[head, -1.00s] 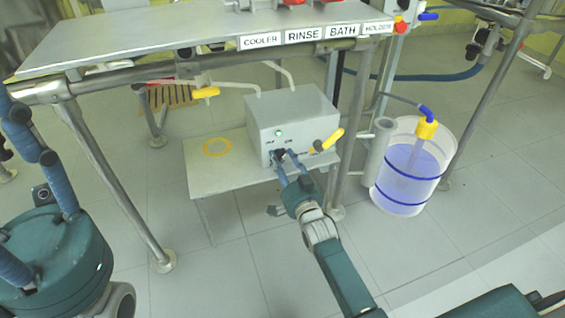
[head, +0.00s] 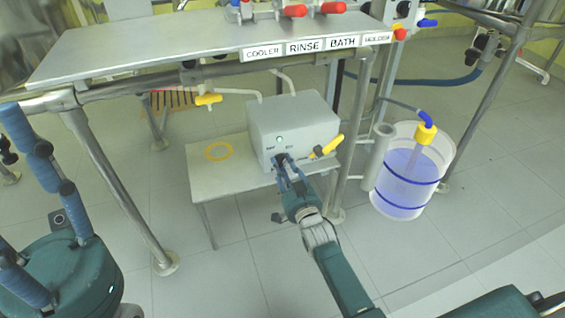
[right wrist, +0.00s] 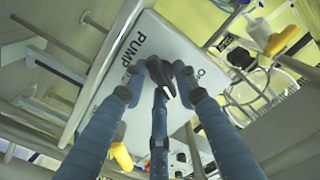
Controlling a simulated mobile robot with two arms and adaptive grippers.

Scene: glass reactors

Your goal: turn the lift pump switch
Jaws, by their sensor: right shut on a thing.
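The lift pump unit is a grey box (head: 296,132) with a green light (head: 279,140) on its front, on a low grey table. Its black switch knob (right wrist: 163,76) sits on the panel beside the word PUMP in the right wrist view. My right gripper (head: 281,163) is at the front of the box, and its blue fingers (right wrist: 160,80) are shut on the knob. The fingers hide most of the knob in the head view. My left gripper (head: 38,215) is at the left edge, its fingers spread and empty, well away from the box.
A yellow-handled valve (head: 328,146) sticks out just right of the knob. A bench (head: 170,50) labelled COOLER, RINSE, BATH and HOLDER overhangs the box. A clear bucket of bluish liquid (head: 412,185) stands right; the low table (head: 210,180) has free room left.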

